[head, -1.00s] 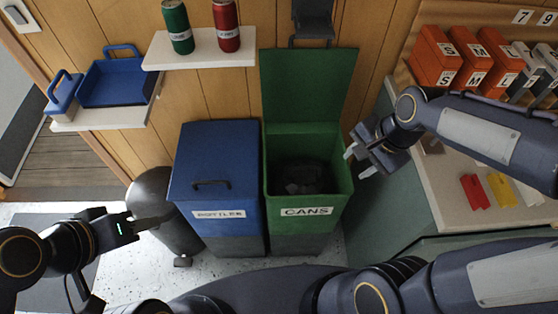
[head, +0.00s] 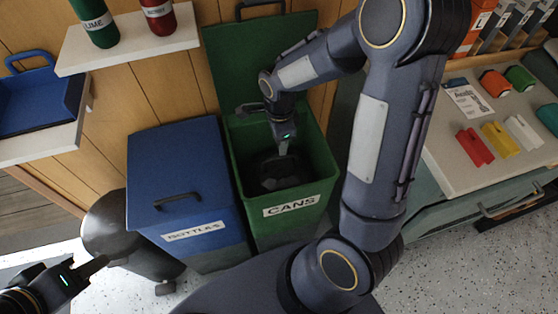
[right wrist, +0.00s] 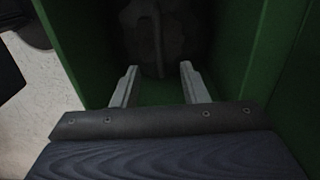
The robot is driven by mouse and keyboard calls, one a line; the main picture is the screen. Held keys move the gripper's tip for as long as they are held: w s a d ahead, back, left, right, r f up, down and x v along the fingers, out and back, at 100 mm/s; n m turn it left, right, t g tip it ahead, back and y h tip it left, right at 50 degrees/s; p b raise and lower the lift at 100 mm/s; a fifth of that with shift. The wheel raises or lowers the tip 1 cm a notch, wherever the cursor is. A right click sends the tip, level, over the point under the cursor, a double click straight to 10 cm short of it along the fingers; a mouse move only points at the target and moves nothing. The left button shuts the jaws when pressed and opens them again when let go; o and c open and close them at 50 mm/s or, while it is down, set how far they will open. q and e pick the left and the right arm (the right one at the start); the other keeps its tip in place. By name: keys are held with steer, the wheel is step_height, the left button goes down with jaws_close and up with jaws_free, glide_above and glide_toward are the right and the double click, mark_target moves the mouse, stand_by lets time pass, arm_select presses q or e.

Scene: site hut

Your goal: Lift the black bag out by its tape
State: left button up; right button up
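The black bag (head: 282,173) lies inside the open green bin labelled CANS (head: 290,207). In the right wrist view the bag (right wrist: 150,32) is a dark shape beyond the fingers, with a slightly lighter strip, perhaps its tape (right wrist: 157,45), running down its middle. My right gripper (head: 283,148) reaches down into the bin mouth above the bag. In the right wrist view its two fingers (right wrist: 160,85) are apart with nothing between them. My left gripper (head: 98,266) is at the lower left, away from the bin; its finger gap is not clear.
A closed blue bin labelled BOTTLES (head: 182,185) stands left of the green bin, whose raised lid (head: 235,75) is behind it. A dark rounded bin (head: 112,225) stands further left. A counter (head: 450,160) with coloured items is at right.

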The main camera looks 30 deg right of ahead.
mark_target(280, 158)
step_height(280, 158, down, 9)
steer(key=b, duration=0.6)
jaws_close()
stand_by(1.2)
